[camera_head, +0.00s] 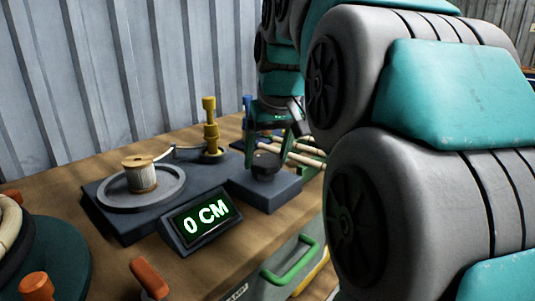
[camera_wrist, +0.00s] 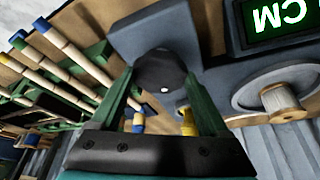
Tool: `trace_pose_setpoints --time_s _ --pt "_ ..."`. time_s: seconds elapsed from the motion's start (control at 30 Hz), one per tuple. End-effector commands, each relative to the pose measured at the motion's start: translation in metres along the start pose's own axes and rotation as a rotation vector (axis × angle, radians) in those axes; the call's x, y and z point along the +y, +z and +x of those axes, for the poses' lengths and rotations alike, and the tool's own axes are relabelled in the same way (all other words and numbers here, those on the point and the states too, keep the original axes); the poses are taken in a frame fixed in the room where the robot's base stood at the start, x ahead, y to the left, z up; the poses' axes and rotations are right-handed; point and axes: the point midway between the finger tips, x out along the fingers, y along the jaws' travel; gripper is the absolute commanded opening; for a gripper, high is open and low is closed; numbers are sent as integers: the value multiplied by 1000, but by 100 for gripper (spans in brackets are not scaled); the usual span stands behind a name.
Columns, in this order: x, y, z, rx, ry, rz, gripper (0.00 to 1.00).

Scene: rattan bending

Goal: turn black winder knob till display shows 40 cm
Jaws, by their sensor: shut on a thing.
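The black winder knob (camera_head: 265,163) stands on a dark block at the right end of the winder. In the wrist view the knob (camera_wrist: 161,76) has a small white dot on its near side. My gripper (camera_head: 268,148) is above it, and the wrist view shows the fingers (camera_wrist: 160,85) on either side of the knob, shut on it. In the wrist view the display (camera_wrist: 280,20) is upside down and cut off, with only CM readable.
A spool (camera_head: 140,176) sits on a round grey plate, and a yellow post (camera_head: 210,130) stands behind. Wooden rods with blue and yellow ends (camera_wrist: 60,50) lie in a green rack beside my gripper. An orange handle (camera_head: 149,278) is at the front edge.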

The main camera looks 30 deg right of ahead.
Motion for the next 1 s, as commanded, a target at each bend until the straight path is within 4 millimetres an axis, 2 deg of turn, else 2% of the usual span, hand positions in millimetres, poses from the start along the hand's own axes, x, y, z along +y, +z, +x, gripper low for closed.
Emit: trace_pose_setpoints --time_s 1.0 --pt "-7 -6 -2 8 358 856 23"
